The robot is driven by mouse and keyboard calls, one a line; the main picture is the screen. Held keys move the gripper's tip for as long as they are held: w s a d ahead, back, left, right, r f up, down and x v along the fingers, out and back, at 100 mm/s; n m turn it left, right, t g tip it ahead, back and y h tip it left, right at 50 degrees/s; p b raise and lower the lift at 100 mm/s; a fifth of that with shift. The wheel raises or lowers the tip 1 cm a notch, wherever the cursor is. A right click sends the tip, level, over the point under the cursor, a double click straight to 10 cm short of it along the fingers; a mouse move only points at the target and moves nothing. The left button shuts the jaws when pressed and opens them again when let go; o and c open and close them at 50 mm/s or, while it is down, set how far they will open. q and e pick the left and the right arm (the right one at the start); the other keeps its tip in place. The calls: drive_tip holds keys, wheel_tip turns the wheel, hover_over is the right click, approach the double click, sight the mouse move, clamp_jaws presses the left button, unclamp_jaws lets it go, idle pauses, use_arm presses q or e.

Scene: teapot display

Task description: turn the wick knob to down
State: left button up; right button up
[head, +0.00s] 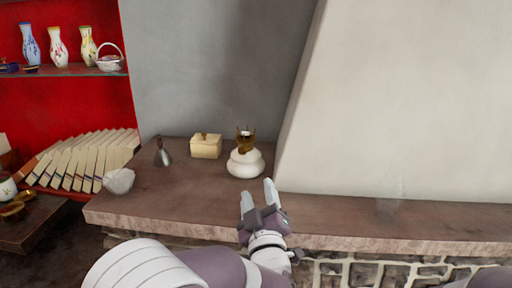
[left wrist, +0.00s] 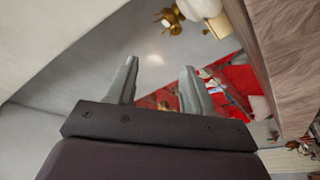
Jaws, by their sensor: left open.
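An oil lamp with a round white body (head: 245,166) and a brass burner (head: 245,142) stands upright on the stone ledge. The wick knob is too small to tell apart on the burner. In the left wrist view the brass burner (left wrist: 172,20) and part of the white body (left wrist: 200,7) show at the top edge, beyond the fingertips. My left gripper (head: 258,191) is open and empty, just in front of the lamp and apart from it; its two fingers also show in the left wrist view (left wrist: 158,68). My right gripper is not in view.
The ledge (head: 330,213) also bears a cream lidded box (head: 206,148), a dark metal bottle (head: 162,155) and a pale bowl (head: 118,180) left of the lamp. A sloping white wall (head: 400,100) rises close right of it. Red shelves with vases and books stand at left.

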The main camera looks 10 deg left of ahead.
sight(243, 152)
use_arm(q)
drive_tip(key=a+n+y, duration=0.1)
drive_tip(key=n, duration=0.2)
drive_tip(key=shift+s+a, duration=0.15)
drive_tip(key=shift+a, duration=0.05)
drive_tip(key=shift+d+n, duration=0.1)
drive_tip(key=shift+n, duration=0.3)
drive_tip(key=shift+w+d+r+p, duration=0.1)
drive_tip(key=shift+w+p, duration=0.1)
drive_tip(key=shift+w, duration=0.35)
drive_tip(key=shift+w+d+p, duration=0.1)
drive_tip(key=shift+w+p, duration=0.05)
drive_tip(key=shift+w, duration=0.4)
drive_tip(key=p+x, duration=0.1)
drive_tip(key=x, duration=0.3)
drive_tip(key=f+p+x, duration=0.1)
drive_tip(key=p+x, duration=0.1)
drive_tip(key=x, duration=0.3)
drive_tip(key=a+f+p+x, duration=0.1)
drive_tip(key=x, duration=0.3)
drive_tip(key=shift+w+a+f, duration=0.15)
drive_tip(key=shift+w, duration=0.4)
drive_tip(key=shift+w+a+p, duration=0.1)
drive_tip(key=shift+w+p, duration=0.25)
drive_tip(key=shift+w, duration=0.2)
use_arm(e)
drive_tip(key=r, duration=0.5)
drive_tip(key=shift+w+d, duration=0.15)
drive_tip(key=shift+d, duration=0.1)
